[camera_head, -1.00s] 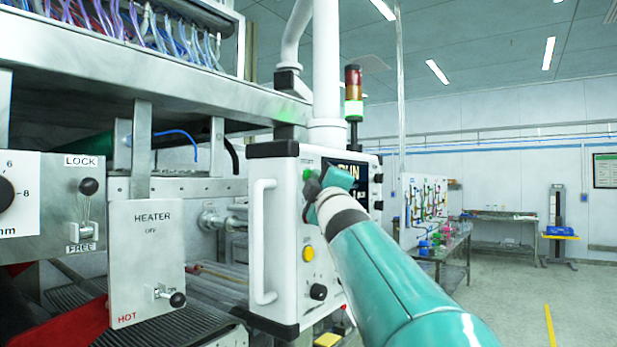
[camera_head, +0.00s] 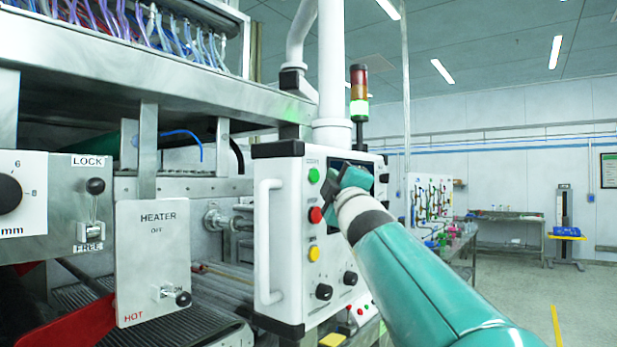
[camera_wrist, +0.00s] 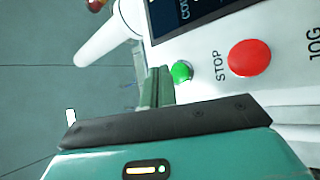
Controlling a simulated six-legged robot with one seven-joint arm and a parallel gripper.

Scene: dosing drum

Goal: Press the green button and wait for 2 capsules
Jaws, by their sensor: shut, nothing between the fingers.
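The green button (camera_head: 313,175) is at the top of the white control panel's (camera_head: 288,239) button column. It also shows in the wrist view (camera_wrist: 182,71), to the right of my fingertips. My gripper (camera_head: 326,184) is shut and empty in front of the panel, right of the green button in the head view. In the wrist view the closed fingers (camera_wrist: 157,84) appear beside the button; whether they touch it I cannot tell. The panel's screen (camera_head: 357,170) is partly hidden by my gripper. No capsules can be made out.
A red STOP button (camera_head: 315,214), a yellow button (camera_head: 314,253) and black knobs (camera_head: 323,291) sit below the green button. A white handle (camera_head: 268,240) runs along the panel's left side. The stack light (camera_head: 359,104) glows green. Open floor lies to the right.

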